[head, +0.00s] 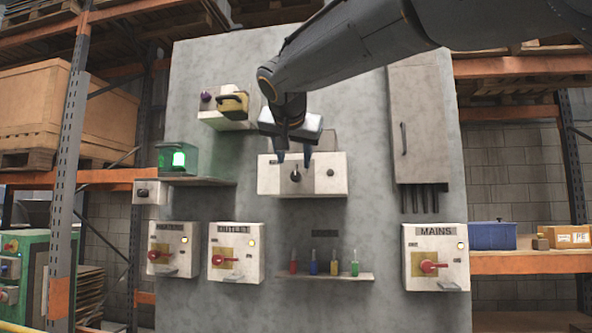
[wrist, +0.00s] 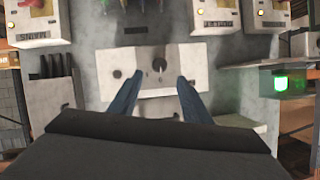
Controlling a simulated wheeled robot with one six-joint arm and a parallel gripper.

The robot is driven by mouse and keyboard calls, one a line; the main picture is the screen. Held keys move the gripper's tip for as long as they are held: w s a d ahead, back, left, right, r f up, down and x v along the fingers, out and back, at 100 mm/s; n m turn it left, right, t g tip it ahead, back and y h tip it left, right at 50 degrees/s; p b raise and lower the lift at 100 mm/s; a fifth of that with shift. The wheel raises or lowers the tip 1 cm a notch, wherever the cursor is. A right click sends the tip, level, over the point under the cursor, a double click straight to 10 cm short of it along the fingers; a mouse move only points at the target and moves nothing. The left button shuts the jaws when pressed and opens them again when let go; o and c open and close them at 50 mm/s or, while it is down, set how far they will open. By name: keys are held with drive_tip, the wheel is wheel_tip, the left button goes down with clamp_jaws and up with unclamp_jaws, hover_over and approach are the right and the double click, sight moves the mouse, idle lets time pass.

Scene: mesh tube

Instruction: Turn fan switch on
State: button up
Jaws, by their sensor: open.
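A pale switch box (head: 325,187) is mounted mid-panel, with a dark rotary knob (head: 296,174) and a small dark round button (head: 331,172) to its right. No legible fan label shows; part of the box top is hidden by my gripper. My gripper (head: 294,160) hangs in front of this box, open and empty, its two blue fingers apart near the knob. In the wrist view, which is upside down, the box (wrist: 150,88) lies ahead and the knob (wrist: 159,65) shows between and just beyond the fingertips (wrist: 160,78). Contact cannot be told.
Boxes with red handles, marked OUTLET (head: 236,252) and MAINS (head: 435,258), and another at left (head: 173,249) are lower down. A shelf (head: 325,276) holds several small coloured tools. A green-lit device (head: 178,159) is left. A tall grey cabinet (head: 418,125) is right.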

sight(296, 175)
drive_tip(key=p+x, duration=0.2)
drive_tip(key=x, duration=0.5)
drive_tip(key=shift+w+f+p, duration=0.15)
drive_tip(key=shift+w+p, duration=0.1)
drive_tip(key=shift+p, duration=0.05)
drive_tip(key=shift+c, duration=0.5)
drive_tip(key=c, duration=0.9)
drive_tip(key=shift+c, duration=0.2)
